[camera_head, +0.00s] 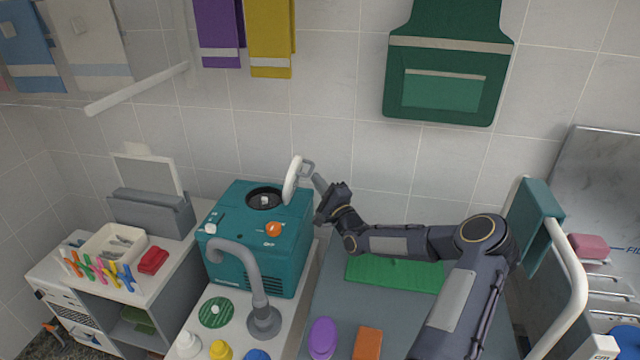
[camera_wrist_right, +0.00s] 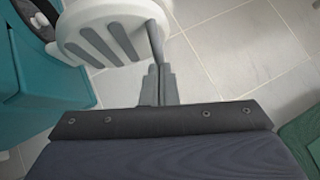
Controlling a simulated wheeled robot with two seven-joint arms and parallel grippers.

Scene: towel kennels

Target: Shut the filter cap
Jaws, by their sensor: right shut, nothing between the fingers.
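The filter cap (camera_head: 292,180) is white and round and stands up on edge, open, at the right side of the teal machine (camera_head: 278,252). The machine's round dark opening (camera_head: 256,203) is uncovered on top. In the right wrist view the cap (camera_wrist_right: 90,22) shows its grey slots, and a grey bar (camera_wrist_right: 155,42) stands at its side. My right gripper (camera_head: 319,183) is shut and empty just right of the cap. In the wrist view its fingers (camera_wrist_right: 160,72) end close to the bar; I cannot tell whether they touch. My left gripper is not in view.
A grey curved tap (camera_head: 258,285) stands in front of the machine. A green mat (camera_head: 395,273) lies below my right arm. Coloured bottles stand at the front. The wall behind the cap is bare tile.

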